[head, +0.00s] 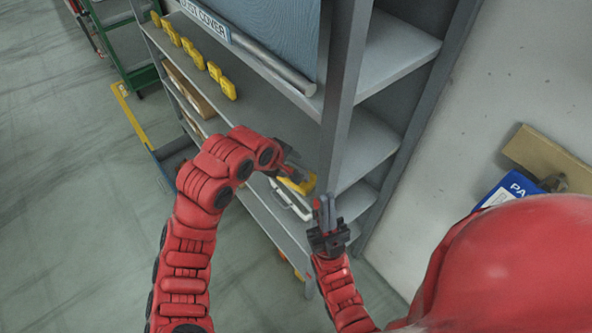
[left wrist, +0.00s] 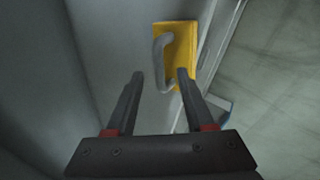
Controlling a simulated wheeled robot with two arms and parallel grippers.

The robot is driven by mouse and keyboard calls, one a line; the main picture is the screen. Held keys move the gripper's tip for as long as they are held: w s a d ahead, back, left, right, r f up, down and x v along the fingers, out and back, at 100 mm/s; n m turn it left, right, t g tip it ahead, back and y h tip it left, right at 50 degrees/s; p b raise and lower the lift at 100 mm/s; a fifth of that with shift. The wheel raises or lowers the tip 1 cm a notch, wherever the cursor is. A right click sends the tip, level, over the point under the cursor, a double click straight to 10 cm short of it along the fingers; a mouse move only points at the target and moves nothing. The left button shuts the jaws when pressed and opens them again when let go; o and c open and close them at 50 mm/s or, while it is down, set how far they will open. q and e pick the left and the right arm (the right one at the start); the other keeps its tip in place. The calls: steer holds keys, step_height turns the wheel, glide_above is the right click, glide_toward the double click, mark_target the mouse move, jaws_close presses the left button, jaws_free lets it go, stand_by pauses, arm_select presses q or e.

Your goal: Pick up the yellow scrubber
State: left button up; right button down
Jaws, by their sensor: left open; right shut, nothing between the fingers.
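The yellow scrubber (left wrist: 182,48) lies on a grey shelf in the left wrist view, with a curved grey handle on its face. It also shows in the head view (head: 302,184), partly hidden by my left gripper (head: 290,170). In the left wrist view my left gripper (left wrist: 160,75) is open, its two fingers pointing at the scrubber. The handle appears between the fingertips; I cannot tell how much space is left. My right gripper (head: 325,208) is shut and empty, upright in front of the shelf post.
The grey shelf unit (head: 340,100) has a post close to both grippers. Several yellow blocks (head: 196,55) stand along a shelf at the upper left. A blue dust cover (head: 275,30) hangs above. A blue box (head: 510,188) is at the right.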

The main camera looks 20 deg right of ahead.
arm_select(q)
steer(key=shift+x, duration=0.8)
jaws_close()
stand_by(0.9)
